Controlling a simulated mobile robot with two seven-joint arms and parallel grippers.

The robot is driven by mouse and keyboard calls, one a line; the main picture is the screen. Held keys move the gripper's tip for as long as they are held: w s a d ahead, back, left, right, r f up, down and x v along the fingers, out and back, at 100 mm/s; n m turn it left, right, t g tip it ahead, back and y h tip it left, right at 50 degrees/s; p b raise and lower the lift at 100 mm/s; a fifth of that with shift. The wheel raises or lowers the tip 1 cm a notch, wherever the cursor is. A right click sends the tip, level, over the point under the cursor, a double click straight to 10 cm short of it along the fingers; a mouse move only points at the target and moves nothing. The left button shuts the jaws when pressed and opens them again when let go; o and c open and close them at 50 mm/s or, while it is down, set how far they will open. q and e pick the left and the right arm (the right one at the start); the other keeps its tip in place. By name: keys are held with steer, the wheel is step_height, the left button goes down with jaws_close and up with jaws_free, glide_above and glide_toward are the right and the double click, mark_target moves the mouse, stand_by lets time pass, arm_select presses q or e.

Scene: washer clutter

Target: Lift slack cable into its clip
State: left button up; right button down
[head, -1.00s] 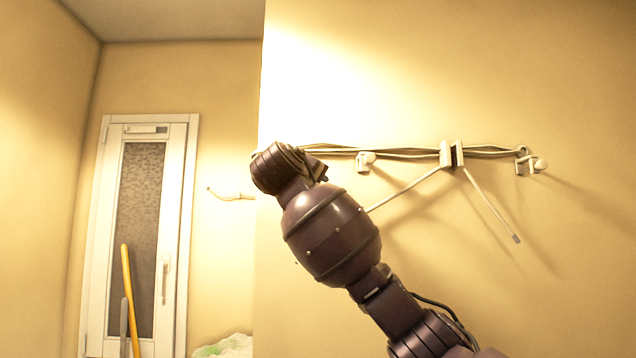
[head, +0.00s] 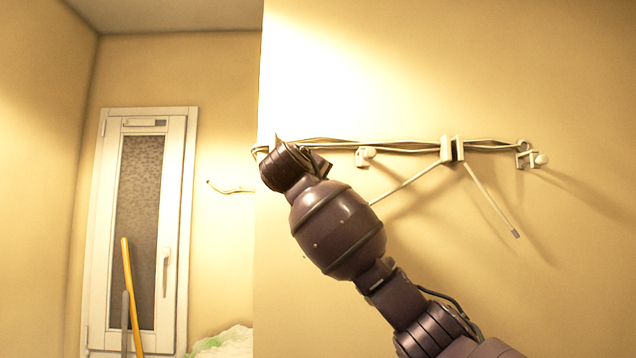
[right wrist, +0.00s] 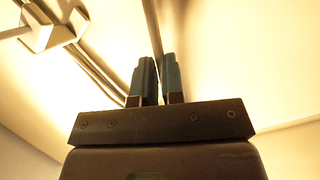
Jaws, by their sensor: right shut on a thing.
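A bundle of pale cables (head: 410,147) runs along the wall through several white clips, including a left one (head: 365,157), a middle one (head: 453,150) and a right one (head: 527,159). A slack cable (head: 405,184) slopes down left from the middle clip to behind my right arm; its other end hangs loose at lower right. In the right wrist view my right gripper (right wrist: 159,72) is shut on a cable (right wrist: 152,35), apart from the bundle (right wrist: 95,68). A white clip (right wrist: 50,25) is at upper left. In the head view my right wrist hides the fingers. My left gripper is not in view.
The wall ends at a vertical corner (head: 258,220) just left of my right wrist. The wall below the clips is clear at the right.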

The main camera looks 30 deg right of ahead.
steer(key=shift+s+d+r+n+t+h, duration=0.2)
steer(key=shift+r+n+t, duration=0.1)
steer(key=shift+r+n, duration=0.65)
steer(key=shift+s+d+r+n+t+h, duration=0.1)
steer(key=shift+d+r+n+t+h, duration=0.15)
steer(key=shift+r+n, duration=0.7)
steer(key=shift+s+d+r+n+t+h, duration=0.2)
steer(key=shift+r+n+t, duration=0.15)
steer(key=shift+r+n, duration=0.6)
steer(key=shift+f, duration=0.1)
steer(key=c, duration=1.2)
jaws_free()
